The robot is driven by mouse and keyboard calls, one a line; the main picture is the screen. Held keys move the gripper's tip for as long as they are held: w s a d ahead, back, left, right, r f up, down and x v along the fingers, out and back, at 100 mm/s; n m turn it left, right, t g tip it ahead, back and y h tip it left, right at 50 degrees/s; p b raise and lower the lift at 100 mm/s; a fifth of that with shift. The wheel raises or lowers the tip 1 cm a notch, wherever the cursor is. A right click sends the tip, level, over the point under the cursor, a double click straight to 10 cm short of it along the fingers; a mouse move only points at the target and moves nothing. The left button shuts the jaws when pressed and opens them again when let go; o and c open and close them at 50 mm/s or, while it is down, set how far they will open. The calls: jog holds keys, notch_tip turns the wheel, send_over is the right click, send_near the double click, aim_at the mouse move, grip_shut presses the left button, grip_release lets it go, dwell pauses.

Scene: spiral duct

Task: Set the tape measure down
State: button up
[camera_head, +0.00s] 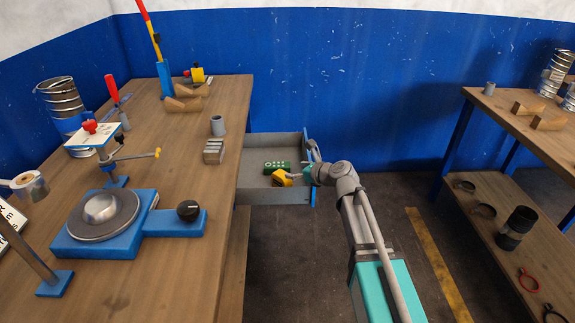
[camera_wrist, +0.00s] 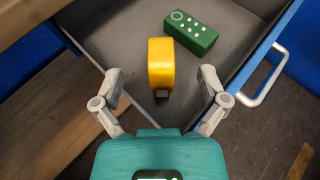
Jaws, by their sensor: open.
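The yellow tape measure (camera_wrist: 161,63) lies in the open grey drawer (camera_wrist: 117,34), with its dark tip toward my gripper. It also shows small in the head view (camera_head: 281,178). My gripper (camera_wrist: 161,92) is open in the wrist view, its two fingers spread to either side of the tape measure's near end with a gap on both sides. In the head view my gripper (camera_head: 300,176) reaches into the drawer from the right and partly hides its inside. I cannot tell the exact height of the fingers above the drawer floor.
A green box with pale dots (camera_wrist: 191,32) lies in the drawer beyond the tape measure. The drawer's metal handle (camera_wrist: 266,78) is on its blue front. The workbench (camera_head: 165,140) is left of the drawer; a second bench (camera_head: 530,125) with a lower shelf stands right.

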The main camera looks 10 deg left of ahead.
jog(key=shift+p+v, duration=0.3)
jog(key=shift+v, duration=0.95)
jog(key=shift+s+d+f+n, duration=0.3)
jog(key=shift+d+n, duration=0.1)
jog(key=shift+n, duration=0.2)
jog(key=s+d+f+n+g+h, duration=0.2)
jog(key=s+d+n, duration=0.4)
jog(key=d, duration=0.3)
jog(key=s+d+f+n+g+h, duration=0.2)
jog(key=s+d+f+n+h, duration=0.3)
jog(key=d+n, duration=0.4)
jog(key=s+d+f+n+g+h, duration=0.3)
jog(key=s+d+n, duration=0.3)
jog(key=d, duration=0.4)
jog(key=shift+s+d+f+n+h, duration=0.25)
jog(key=shift+s+f+n+h, duration=0.15)
jog(key=shift+n+h, duration=0.45)
